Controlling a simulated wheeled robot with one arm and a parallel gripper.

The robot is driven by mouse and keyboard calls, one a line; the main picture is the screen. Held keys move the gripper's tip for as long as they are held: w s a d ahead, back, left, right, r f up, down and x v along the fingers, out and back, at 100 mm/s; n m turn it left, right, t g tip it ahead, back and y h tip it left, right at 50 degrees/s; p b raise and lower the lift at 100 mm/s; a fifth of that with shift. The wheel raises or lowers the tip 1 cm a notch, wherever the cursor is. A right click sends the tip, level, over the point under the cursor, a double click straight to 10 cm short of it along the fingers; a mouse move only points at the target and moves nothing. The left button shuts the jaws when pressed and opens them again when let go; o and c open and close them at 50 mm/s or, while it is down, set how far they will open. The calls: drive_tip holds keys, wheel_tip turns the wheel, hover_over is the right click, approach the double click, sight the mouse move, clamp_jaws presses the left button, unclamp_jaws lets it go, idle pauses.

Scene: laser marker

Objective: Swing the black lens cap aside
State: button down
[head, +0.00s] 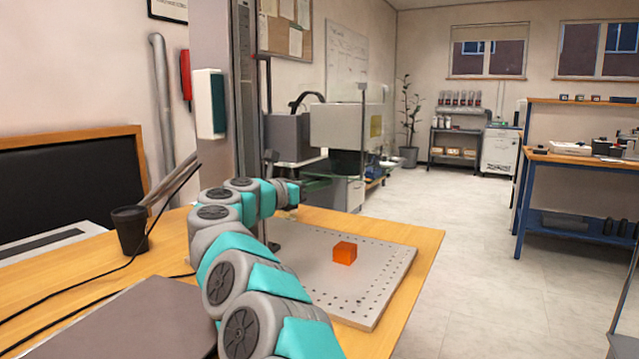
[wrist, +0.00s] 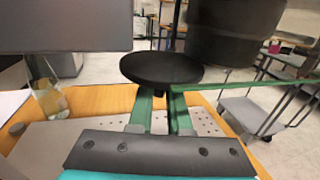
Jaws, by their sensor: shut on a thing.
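The black lens cap (wrist: 162,68) is a flat round disc in the middle of the wrist view. It sits below and to the left of the black lens barrel (wrist: 235,32), not centred under it. My gripper (wrist: 160,93) has its two green fingers at the near edge of the cap, shut on a small dark part there, mostly hidden between them. In the head view the barrel (head: 347,162) hangs under the pale marker head (head: 346,127). The cap and my fingertips cannot be made out there.
An orange block (head: 345,252) rests on the perforated plate (head: 375,300) on the wooden table. A black cup (head: 131,232) stands at the left with cables near it. A grey trolley (wrist: 248,113) stands beyond the table in the wrist view. The floor right of the table is clear.

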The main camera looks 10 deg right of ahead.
drive_tip(key=shift+f, duration=0.1)
drive_tip(key=c, duration=0.8)
unclamp_jaws()
drive_tip(key=shift+c, duration=0.2)
drive_tip(key=shift+s+a, duration=0.1)
drive_tip(key=shift+a, duration=0.05)
drive_tip(key=b+v, duration=0.1)
drive_tip(key=v, duration=0.6)
drive_tip(key=shift+s+a+b, duration=0.2)
drive_tip(key=shift+b, duration=0.2)
